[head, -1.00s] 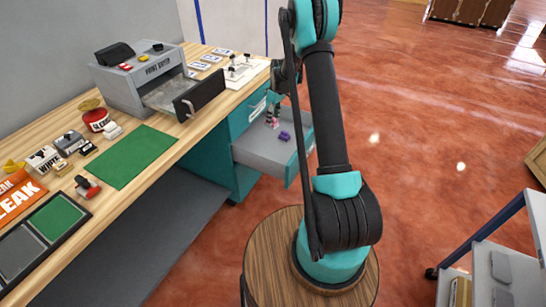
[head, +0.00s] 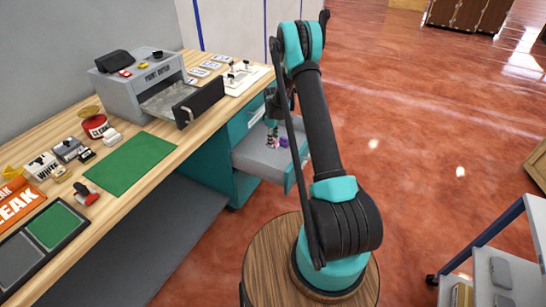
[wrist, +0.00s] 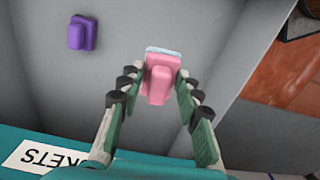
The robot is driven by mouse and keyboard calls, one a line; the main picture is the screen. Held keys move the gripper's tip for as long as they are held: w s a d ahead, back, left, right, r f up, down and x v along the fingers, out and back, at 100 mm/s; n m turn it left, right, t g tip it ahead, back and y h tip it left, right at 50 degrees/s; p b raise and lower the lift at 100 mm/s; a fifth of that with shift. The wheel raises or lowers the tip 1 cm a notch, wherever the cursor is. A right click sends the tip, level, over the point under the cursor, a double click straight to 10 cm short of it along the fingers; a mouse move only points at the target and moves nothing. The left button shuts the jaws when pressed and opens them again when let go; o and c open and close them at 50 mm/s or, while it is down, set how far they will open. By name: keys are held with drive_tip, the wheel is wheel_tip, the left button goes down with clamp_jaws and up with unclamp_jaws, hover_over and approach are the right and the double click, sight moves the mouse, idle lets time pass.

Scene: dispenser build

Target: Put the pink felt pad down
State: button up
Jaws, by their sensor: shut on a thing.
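The pink felt pad (wrist: 160,80) is between the fingertips of my gripper (wrist: 157,74) in the wrist view, with a pale blue-white edge at its far end. My gripper is shut on it. In the head view my gripper (head: 271,124) points down into the open drawer (head: 250,155), with the pad (head: 272,138) low over the drawer floor. I cannot tell whether the pad touches the floor.
A purple pad (wrist: 82,33) lies on the drawer floor beside the pink one, apart from it. The teal drawer front (head: 296,168) and grey walls surround them. Bare grey floor shows around both. The workbench with the grey dryer (head: 140,85) stands to the left.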

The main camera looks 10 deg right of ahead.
wheel_tip(320, 180, down, 11)
drive_tip(key=shift+r, duration=0.1)
drive_tip(key=shift+c, duration=0.5)
drive_tip(key=o, duration=1.2)
